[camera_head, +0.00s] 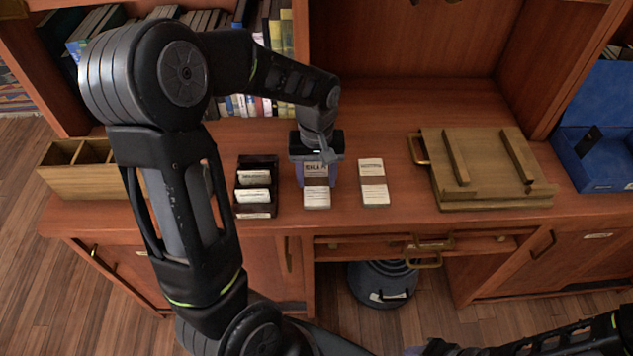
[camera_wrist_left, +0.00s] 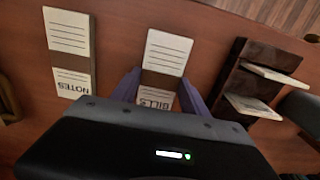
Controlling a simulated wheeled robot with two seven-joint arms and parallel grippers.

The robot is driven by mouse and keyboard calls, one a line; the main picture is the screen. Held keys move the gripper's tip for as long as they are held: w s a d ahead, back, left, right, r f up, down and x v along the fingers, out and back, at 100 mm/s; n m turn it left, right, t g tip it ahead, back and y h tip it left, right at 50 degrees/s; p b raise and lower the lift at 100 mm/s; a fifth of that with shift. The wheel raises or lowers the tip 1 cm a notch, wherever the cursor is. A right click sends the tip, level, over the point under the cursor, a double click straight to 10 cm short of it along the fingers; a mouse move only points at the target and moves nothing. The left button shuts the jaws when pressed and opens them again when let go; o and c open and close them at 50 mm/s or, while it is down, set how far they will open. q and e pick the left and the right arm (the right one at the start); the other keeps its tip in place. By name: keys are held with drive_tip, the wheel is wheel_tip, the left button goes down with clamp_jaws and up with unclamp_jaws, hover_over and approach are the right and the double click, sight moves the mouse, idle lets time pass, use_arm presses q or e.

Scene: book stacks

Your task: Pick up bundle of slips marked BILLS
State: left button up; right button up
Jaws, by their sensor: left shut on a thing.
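The bundle of slips marked BILLS (camera_head: 317,196) lies on the desk, a pale stack of lined slips with a brown band around it. In the left wrist view the bundle (camera_wrist_left: 167,53) shows its band and upside-down BILLS label. My left gripper (camera_head: 316,173) is over the end of the bundle nearer the shelves. In the left wrist view its two purple fingers (camera_wrist_left: 161,88) are shut on the bundle's sides. I cannot tell any gap between bundle and desk. My right gripper is not in view; only part of my right arm shows at the lower right.
A bundle marked NOTES (camera_wrist_left: 68,50) lies beside it, also in the head view (camera_head: 373,184). A dark slip holder (camera_head: 257,187) stands on the other side. Around are a wooden box (camera_head: 80,183), a wooden board (camera_head: 487,170), a blue box (camera_head: 597,165) and shelved books (camera_head: 275,40).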

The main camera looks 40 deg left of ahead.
sight(316, 181)
use_arm(q)
drive_tip(key=c, duration=0.4)
drive_tip(key=shift+c, duration=0.2)
wheel_tip(316, 181, up, 10)
idle(0.4)
idle(0.4)
